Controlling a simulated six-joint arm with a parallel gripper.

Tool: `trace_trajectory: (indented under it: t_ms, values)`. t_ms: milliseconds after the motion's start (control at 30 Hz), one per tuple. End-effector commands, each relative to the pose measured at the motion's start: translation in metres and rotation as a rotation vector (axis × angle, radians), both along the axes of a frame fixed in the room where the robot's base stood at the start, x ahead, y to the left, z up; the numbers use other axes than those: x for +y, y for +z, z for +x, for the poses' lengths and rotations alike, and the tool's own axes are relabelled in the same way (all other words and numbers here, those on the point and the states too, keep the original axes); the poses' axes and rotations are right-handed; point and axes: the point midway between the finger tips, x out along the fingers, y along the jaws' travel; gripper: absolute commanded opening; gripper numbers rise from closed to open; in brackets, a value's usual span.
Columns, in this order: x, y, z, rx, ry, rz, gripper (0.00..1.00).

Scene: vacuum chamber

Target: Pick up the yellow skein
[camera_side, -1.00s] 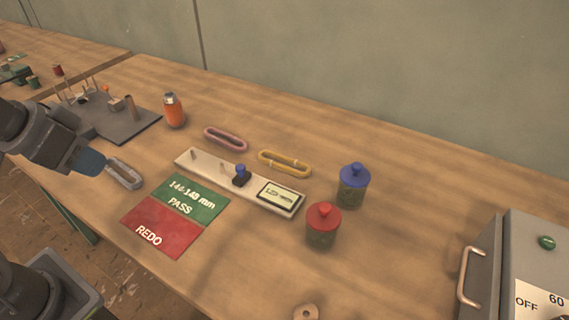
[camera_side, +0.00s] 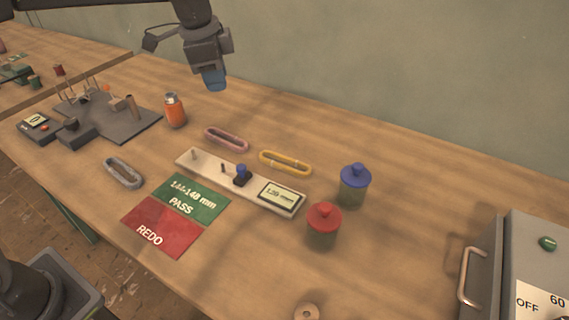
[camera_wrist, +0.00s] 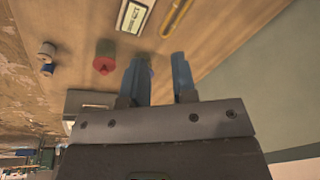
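The yellow skein (camera_side: 285,162) is a long narrow loop lying on the wooden table, behind the pale gauge board (camera_side: 240,183) and right of a pink skein (camera_side: 226,139). In the wrist view the yellow skein (camera_wrist: 175,18) shows at the top edge, partly cut off, beyond my fingertips. My gripper (camera_side: 215,85) hangs in the air, up and left of the yellow skein in the side view. In the wrist view its two blue fingers (camera_wrist: 160,62) stand apart with nothing held between them.
A blue-lidded jar (camera_side: 354,186) and a red-lidded jar (camera_side: 323,225) stand right of the board. A grey skein (camera_side: 123,173) lies left of the green PASS card (camera_side: 193,198) and red REDO card (camera_side: 160,228). An orange bottle (camera_side: 174,110) stands behind. A grey box (camera_side: 520,265) is at right.

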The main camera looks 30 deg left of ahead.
Motion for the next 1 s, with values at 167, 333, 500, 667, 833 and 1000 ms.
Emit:
trace_trajectory:
  t_ms: [167, 333, 500, 667, 833, 1000]
  values:
    - [-0.016, -0.049, 0.06, 0.075, -0.225, 0.04, 0.26]
    - [-0.03, -0.102, 0.101, 0.136, -0.431, 0.065, 0.26]
    - [-0.04, -0.145, 0.121, 0.175, -0.579, 0.077, 0.26]
    - [-0.044, -0.162, 0.127, 0.19, -0.638, 0.081, 0.26]
    - [-0.044, -0.186, 0.127, 0.196, -0.644, 0.08, 0.26]
    - [-0.044, -0.22, 0.127, 0.194, -0.642, 0.08, 0.26]
